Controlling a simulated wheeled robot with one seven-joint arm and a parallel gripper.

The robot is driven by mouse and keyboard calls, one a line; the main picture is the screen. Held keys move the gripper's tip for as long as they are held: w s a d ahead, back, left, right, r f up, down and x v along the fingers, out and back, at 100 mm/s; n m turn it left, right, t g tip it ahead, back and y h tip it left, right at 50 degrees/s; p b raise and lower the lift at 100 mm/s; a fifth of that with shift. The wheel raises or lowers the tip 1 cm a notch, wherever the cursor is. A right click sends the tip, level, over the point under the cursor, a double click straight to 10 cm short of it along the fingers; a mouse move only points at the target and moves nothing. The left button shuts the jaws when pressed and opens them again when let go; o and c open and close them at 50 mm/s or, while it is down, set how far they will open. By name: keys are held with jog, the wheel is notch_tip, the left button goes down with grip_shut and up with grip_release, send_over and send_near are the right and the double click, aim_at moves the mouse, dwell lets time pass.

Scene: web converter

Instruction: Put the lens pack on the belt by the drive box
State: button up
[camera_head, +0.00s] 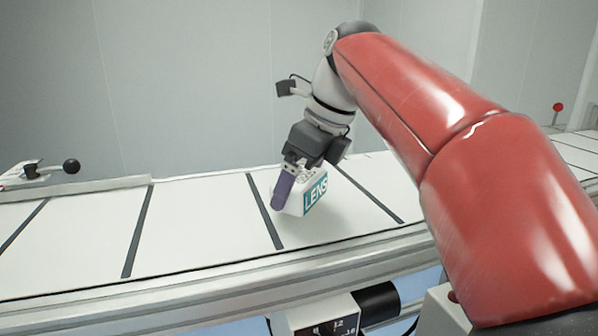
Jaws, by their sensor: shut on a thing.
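The lens pack (316,193) is a small white box with a teal label reading LENS. It is in the middle of the view, at or just above the belt (200,217); I cannot tell whether it touches. My gripper (296,188) comes down from above and is shut on the pack. One purple finger shows on the pack's left side; the other finger is hidden. The belt is white with dark cross strips. Below its front rail is a white box with a black cylinder (335,315), which may be the drive box; its lower part is cut off.
The belt's front rail (200,285) runs across the lower view. A lever with a black knob (71,166) stands at the back left. A red knob (558,107) stands at the far right. The belt left of the pack is clear. My red arm covers the right side.

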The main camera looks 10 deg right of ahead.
jog(key=shift+f+b, duration=0.3)
jog(key=shift+f, duration=0.15)
jog(key=shift+f+b, duration=0.3)
jog(key=shift+f, duration=0.25)
jog(key=o, duration=0.9)
jog(key=shift+c, duration=0.2)
jog(key=shift+r, duration=0.15)
